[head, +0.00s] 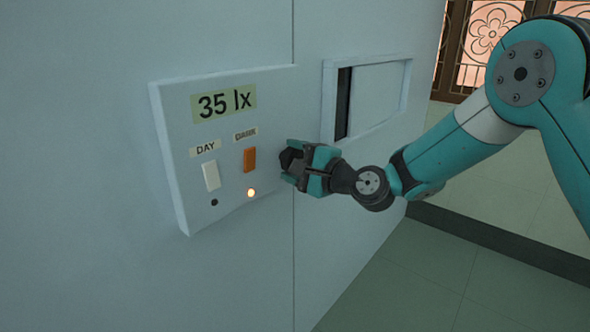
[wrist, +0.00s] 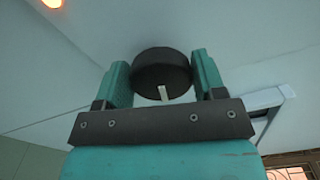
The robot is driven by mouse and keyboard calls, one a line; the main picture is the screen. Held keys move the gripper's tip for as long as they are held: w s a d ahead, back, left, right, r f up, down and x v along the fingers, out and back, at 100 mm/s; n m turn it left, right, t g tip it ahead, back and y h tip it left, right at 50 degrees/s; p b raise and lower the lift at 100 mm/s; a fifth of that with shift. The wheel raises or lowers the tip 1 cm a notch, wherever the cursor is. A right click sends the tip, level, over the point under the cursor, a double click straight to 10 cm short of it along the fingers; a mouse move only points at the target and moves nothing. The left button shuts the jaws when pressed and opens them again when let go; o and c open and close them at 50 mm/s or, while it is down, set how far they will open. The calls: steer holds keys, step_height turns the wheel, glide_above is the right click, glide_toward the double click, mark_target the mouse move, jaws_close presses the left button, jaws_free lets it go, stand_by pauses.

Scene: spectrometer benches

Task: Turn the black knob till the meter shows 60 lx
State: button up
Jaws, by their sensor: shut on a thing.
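The black knob (wrist: 160,72) sits on the wall panel, between the two fingers of my gripper (wrist: 163,82) in the wrist view. A white mark shows on the knob's side nearest the wrist camera. My gripper is shut on the knob; it also shows in the head view (head: 293,165), where its fingers partly hide the knob (head: 288,160). The meter (head: 224,102) at the top of the panel reads 35 lx.
The panel (head: 172,125) also carries a white switch (head: 211,176) labelled DAY and an orange switch (head: 249,160) labelled DARK. A lamp glows (head: 251,192) under the orange switch; a dark one (head: 214,202) is under the white. A framed, partly open hatch (head: 327,100) lies right of the panel.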

steer(key=n+b, duration=0.4)
steer(key=n, duration=0.1)
steer(key=shift+f, duration=0.4)
steer(key=shift+n+b, duration=1.15)
steer(key=shift+n, duration=0.15)
steer(key=shift+r, duration=0.1)
steer(key=o, duration=0.9)
steer(key=shift+c, duration=0.2)
steer(key=b+v, duration=0.2)
steer(key=v, duration=1.5)
steer(key=shift+s+d+b, duration=0.2)
steer(key=shift+b, duration=0.1)
